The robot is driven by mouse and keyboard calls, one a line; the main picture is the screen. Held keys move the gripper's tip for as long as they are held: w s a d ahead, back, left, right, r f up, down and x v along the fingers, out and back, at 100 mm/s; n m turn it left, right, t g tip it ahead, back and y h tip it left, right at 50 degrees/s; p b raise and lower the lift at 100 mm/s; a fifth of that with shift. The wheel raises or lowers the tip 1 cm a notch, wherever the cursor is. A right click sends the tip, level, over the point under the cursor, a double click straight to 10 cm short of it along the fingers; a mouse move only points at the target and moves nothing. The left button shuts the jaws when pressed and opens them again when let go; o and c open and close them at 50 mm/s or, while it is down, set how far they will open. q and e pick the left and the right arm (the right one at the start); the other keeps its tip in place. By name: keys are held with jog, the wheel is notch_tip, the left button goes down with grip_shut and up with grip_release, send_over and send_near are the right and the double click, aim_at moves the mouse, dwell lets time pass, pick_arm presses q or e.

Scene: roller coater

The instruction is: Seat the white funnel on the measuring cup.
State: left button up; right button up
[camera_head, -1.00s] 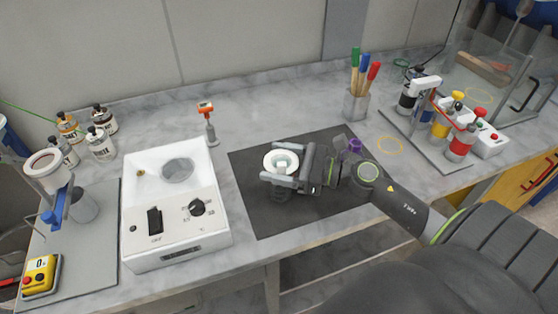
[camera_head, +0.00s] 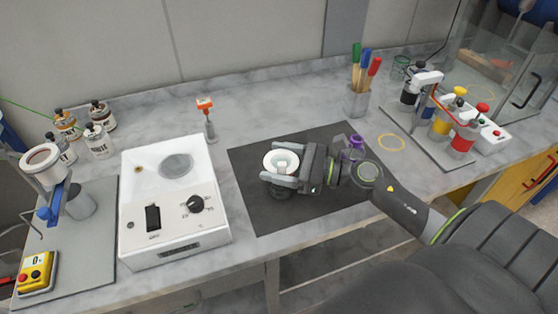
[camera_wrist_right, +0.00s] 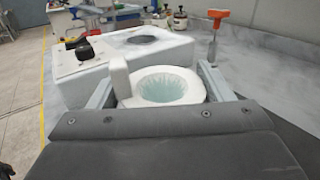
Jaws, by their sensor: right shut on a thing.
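The white funnel (camera_head: 269,160) is a round, wide-rimmed piece above the dark mat. It shows in the right wrist view (camera_wrist_right: 190,86) with a thick white tab on its left and a pale blue-green inside. My right gripper (camera_head: 284,171) is shut on it, one finger on either side of the rim; the fingers also show in the right wrist view (camera_wrist_right: 158,88). What is directly under the funnel is mostly hidden by the funnel and fingers. I cannot pick out the measuring cup for certain, nor tell whether the funnel touches anything below. My left gripper is not in view.
A white hotplate-like box (camera_head: 175,205) stands left of the dark mat (camera_head: 250,215). A purple-capped bottle (camera_head: 356,143) is close behind my right wrist. A pen holder (camera_head: 356,102) and a rack of coloured bottles (camera_head: 440,125) stand at right. The mat's front is clear.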

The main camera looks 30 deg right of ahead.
jog(key=shift+r+p, duration=0.7)
jog(key=shift+r, duration=0.25)
jog(key=o, duration=1.1)
jog(key=shift+c, duration=0.2)
